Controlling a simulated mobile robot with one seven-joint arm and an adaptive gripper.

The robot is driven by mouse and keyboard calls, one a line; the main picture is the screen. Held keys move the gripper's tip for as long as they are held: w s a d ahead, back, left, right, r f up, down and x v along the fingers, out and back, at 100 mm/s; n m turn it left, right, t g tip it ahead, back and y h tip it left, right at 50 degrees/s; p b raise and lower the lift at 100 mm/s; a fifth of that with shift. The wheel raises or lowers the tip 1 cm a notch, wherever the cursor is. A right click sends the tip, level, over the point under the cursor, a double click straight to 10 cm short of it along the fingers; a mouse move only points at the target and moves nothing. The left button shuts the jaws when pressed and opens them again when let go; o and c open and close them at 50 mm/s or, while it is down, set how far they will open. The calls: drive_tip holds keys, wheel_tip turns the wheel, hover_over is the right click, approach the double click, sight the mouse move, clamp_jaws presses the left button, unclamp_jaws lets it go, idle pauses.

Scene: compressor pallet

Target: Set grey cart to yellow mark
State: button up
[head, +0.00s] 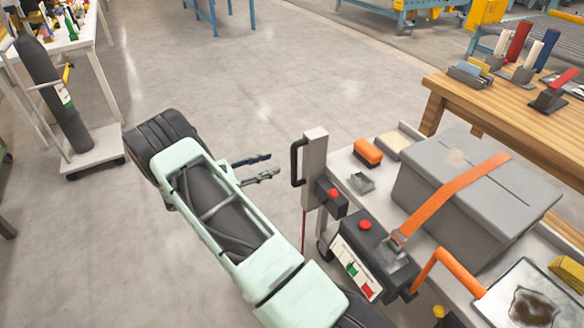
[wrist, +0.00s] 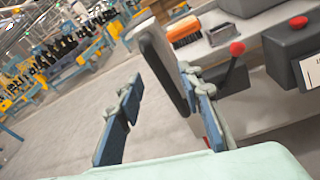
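The grey cart (head: 345,170) stands at the right, with a light upright post (head: 316,160) at its near left corner. A black bar handle (head: 297,162) is on the post's left side. My gripper (head: 270,164) is open and empty, just left of the handle and apart from it in the head view. In the wrist view, my gripper (wrist: 162,80) has its two blue fingers spread; the post (wrist: 152,50) shows beyond the right finger, which partly overlaps it. I cannot tell whether they touch. No yellow floor mark is clearly visible.
The cart carries a strapped grey box (head: 470,190), an orange brush (head: 368,153) and a control box with a red button (head: 365,225). A wooden bench (head: 460,92) stands behind at right. A cylinder trolley (head: 95,153) stands at left. The middle floor is clear.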

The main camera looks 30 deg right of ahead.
sight(294, 164)
wheel_tip(294, 164, down, 6)
drive_tip(key=n+t+h, duration=0.1)
drive_tip(key=n+t, duration=0.1)
drive_tip(key=n, duration=0.2)
drive_tip(key=d, duration=0.3)
drive_tip(key=w+d+b, duration=0.1)
drive_tip(key=d, duration=0.6)
drive_tip(key=shift+w+d+r, duration=0.1)
drive_tip(key=shift+w+d, duration=0.15)
drive_tip(key=shift+d, duration=0.05)
drive_tip(key=shift+c, duration=0.3)
clamp_jaws()
